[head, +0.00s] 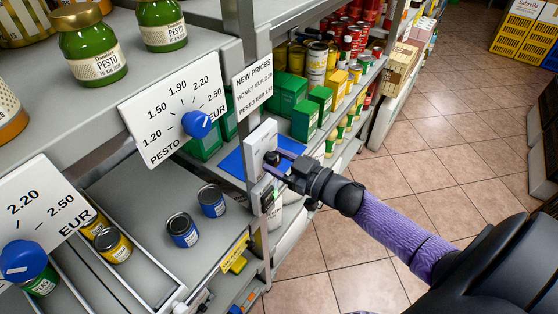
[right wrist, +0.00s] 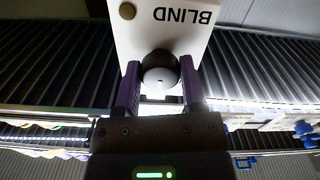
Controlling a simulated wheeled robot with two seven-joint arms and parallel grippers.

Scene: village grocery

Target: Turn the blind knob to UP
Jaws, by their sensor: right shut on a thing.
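The blind knob (head: 271,158) is a small dark round knob on a white plate (head: 262,139) fixed to the shelf post. In the right wrist view the knob (right wrist: 161,68) is black with a pale grey face, and the plate (right wrist: 150,32) reads BLIND upside down. My right gripper (head: 276,164) reaches in from the right and is shut on the knob. Its two purple fingers (right wrist: 160,82) stand on either side of it. No UP mark is readable, and I cannot tell which way the knob points. My left gripper is not in view.
A blue panel (head: 232,164) is behind the plate. Price boards with blue dials, pesto (head: 186,108) and another (head: 38,225), are on the left. Several cans (head: 183,230) stand on the lower shelf. Green boxes (head: 287,93) are behind. The tiled floor (head: 440,140) at right is open.

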